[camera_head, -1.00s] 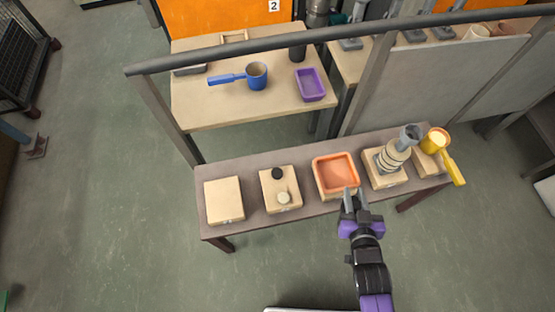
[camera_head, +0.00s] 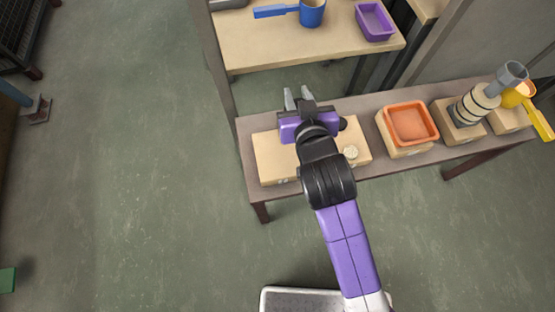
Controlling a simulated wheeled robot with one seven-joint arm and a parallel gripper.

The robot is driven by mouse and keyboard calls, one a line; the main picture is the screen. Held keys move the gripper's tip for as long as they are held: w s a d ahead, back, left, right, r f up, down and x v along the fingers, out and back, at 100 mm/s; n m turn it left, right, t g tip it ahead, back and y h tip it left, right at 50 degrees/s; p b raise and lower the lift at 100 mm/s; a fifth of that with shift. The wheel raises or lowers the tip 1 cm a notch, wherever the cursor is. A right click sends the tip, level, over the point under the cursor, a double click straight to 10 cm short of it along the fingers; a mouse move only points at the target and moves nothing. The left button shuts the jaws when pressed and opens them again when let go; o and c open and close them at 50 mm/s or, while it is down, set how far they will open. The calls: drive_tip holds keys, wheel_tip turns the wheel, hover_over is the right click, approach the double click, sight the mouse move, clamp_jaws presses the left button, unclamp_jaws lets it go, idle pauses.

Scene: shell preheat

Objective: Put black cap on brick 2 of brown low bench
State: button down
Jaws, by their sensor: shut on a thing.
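The brown low bench (camera_head: 256,190) holds a row of pale bricks. The leftmost brick (camera_head: 274,163) shows no object on its visible part; my arm covers some of it. Brick markings are too small to read.
Right along the bench are an orange tray (camera_head: 411,122), a ringed stack with a grey funnel (camera_head: 510,75) and a yellow pan (camera_head: 541,123). Behind stands a table (camera_head: 265,51) with a blue pot (camera_head: 312,13) and a purple tray (camera_head: 375,21).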

drive_tip(key=y+b, duration=0.1)
drive_tip(key=b, duration=0.3)
hover_over(275, 144)
drive_tip(key=shift+n, duration=0.3)
wheel_tip(275, 144, down, 19)
drive_tip(key=b, duration=0.5)
drive_tip(key=shift+r, duration=0.1)
drive_tip(key=shift+f+b, duration=0.2)
drive_tip(key=shift+b, duration=0.1)
drive_tip(key=c, duration=1.2)
unclamp_jaws()
drive_tip(key=shift+r, duration=0.1)
drive_tip(key=shift+o, duration=0.2)
